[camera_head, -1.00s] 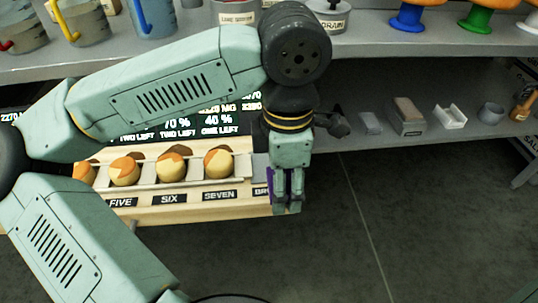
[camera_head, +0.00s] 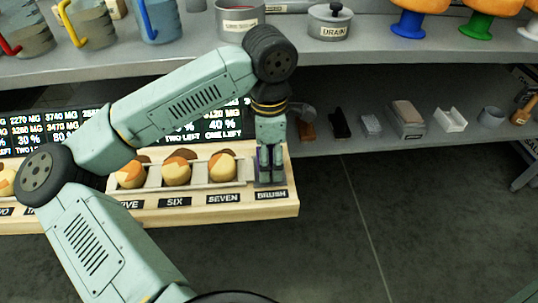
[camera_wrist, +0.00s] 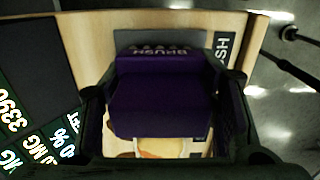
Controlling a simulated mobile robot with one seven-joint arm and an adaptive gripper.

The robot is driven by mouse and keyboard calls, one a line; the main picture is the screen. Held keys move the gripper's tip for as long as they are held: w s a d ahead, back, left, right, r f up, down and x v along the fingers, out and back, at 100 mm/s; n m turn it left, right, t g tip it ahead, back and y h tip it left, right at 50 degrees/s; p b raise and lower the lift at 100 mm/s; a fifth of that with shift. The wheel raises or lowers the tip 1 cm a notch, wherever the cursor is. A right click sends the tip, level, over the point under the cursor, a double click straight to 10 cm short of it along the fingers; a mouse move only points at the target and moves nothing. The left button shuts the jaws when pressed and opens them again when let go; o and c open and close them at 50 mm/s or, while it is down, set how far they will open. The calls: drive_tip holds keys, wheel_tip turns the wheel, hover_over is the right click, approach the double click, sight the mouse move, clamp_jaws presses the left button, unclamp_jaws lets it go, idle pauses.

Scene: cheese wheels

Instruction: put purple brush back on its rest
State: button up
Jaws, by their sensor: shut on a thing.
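The purple brush (camera_wrist: 160,95) is held between the two fingers of my gripper (camera_wrist: 163,112) in the wrist view, with BRUSH lettering along its far edge. In the head view my gripper (camera_head: 270,181) points down at the right end of the wooden board, just behind the BRUSH label (camera_head: 272,195). Only slivers of purple show around the fingers there. A dark grey patch (camera_wrist: 128,40) on the board shows beyond the brush in the wrist view. The gripper hides the rest's spot, so I cannot tell whether the brush touches it.
Cheese wheels (camera_head: 222,167) stand in a row on the wooden board (camera_head: 240,212), left of my gripper. A dark display panel (camera_head: 40,135) stands behind them. A lower shelf (camera_head: 385,143) at right holds small blocks. Open floor lies in front.

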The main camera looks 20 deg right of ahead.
drive_tip(key=shift+f+b, duration=0.2)
drive_tip(key=shift+b, duration=0.1)
drive_tip(key=o, duration=1)
drive_tip(key=shift+r, duration=0.1)
drive_tip(key=shift+r+p, duration=0.35)
drive_tip(key=shift+p, duration=0.15)
wheel_tip(320, 180, up, 12)
drive_tip(key=shift+f+b, duration=0.2)
drive_tip(key=shift+b, duration=0.35)
